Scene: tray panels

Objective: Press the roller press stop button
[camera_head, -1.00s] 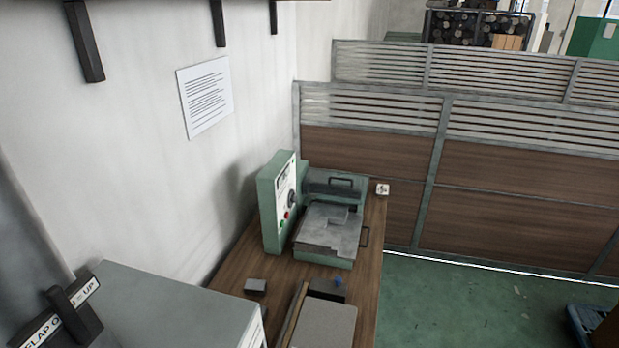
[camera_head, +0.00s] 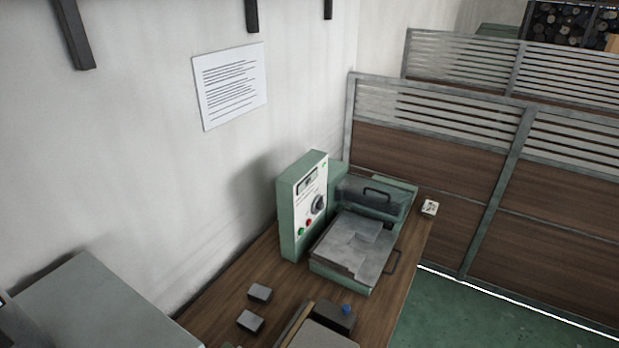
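The green roller press (camera_head: 345,278) stands on a wooden bench against the white wall. Its upright control box (camera_head: 288,221) is at its left side, with a pale panel facing right. On the panel are a dark round dial (camera_head: 318,205), a red button (camera_head: 309,223) and a green button (camera_head: 301,231), low and close together. Any lettering beside the buttons is too small to read. A grey flat plate (camera_head: 352,247) lies on the press bed. Neither of my grippers shows in the head view.
The wooden bench (camera_head: 232,284) holds two small grey blocks (camera_head: 260,293) and a dark box with a blue knob (camera_head: 346,309) in front of the press. A grey cabinet (camera_head: 105,305) stands at lower left. Wood partitions (camera_head: 440,160) stand behind; green floor (camera_head: 455,315) lies right.

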